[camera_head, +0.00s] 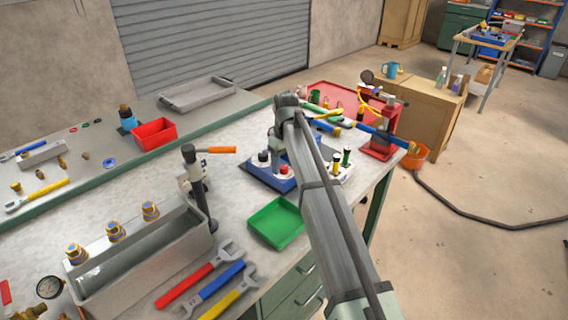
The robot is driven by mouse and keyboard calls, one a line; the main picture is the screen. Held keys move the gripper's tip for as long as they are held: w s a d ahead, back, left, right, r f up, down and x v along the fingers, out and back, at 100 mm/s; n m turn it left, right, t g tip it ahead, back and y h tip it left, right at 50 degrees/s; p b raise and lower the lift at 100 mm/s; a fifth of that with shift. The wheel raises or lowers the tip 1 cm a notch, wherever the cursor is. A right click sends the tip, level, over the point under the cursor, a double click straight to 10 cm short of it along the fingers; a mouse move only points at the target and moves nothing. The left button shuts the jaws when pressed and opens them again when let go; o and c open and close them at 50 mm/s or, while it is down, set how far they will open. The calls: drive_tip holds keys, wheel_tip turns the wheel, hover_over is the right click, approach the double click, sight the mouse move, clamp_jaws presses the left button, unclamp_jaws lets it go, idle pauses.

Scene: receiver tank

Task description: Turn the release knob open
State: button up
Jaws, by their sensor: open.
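My arm reaches in from the lower right, and its end bends down over a blue-based unit (258,178) on the bench. My gripper (276,160) is small and partly hidden there, open, close above or beside the unit's knobs; I cannot tell whether it touches any. The unit has pale blocks with a dark knob (263,156) and a red knob (283,169). I cannot tell which knob is the release knob, or how far it is turned. My arm covers the unit's right part.
A green tray (277,222) lies in front of the unit. A lever post with an orange handle (221,150) stands to its left. Wrenches (205,285) and a metal tank (140,262) are nearer. A red stand (380,147) and posts with green and yellow caps (346,158) are to the right.

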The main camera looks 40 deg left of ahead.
sight(285, 166)
wheel_tip(285, 166, up, 14)
drive_tip(key=shift+w, duration=0.25)
idle(0.6)
drive_tip(key=shift+f, duration=0.1)
